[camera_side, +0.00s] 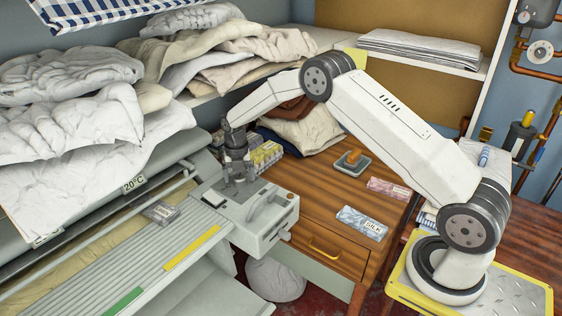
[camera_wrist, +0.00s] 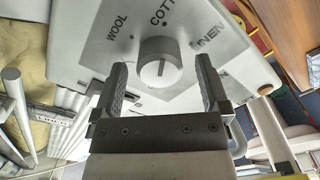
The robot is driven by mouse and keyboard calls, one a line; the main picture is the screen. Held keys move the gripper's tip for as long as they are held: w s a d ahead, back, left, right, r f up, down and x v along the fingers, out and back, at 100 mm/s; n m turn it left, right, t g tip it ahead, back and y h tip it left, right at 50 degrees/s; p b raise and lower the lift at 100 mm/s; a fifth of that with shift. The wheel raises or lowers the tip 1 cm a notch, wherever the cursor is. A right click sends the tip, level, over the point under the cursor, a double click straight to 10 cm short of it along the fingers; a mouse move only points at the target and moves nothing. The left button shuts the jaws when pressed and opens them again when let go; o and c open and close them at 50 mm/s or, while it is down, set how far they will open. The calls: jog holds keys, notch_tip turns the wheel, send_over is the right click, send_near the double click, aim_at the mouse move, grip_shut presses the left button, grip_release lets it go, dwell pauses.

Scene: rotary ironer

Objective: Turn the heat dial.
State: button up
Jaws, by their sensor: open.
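My gripper (camera_wrist: 162,88) is open in the wrist view. Its two dark fingers stand to the left and right of the dial, with a gap on each side. In the side view my gripper (camera_side: 238,182) points down over the control box (camera_side: 262,222) at the ironer's end. The dial is hidden behind my gripper there.
Heaped white linen (camera_side: 70,120) lies on the ironer to the left. A wooden table (camera_side: 330,205) with small boxes stands to the right.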

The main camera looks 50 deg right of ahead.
jog(key=shift+f, duration=0.35)
jog(key=shift+c, duration=0.2)
jog(key=c, duration=1.2)
jog(key=shift+c, duration=0.2)
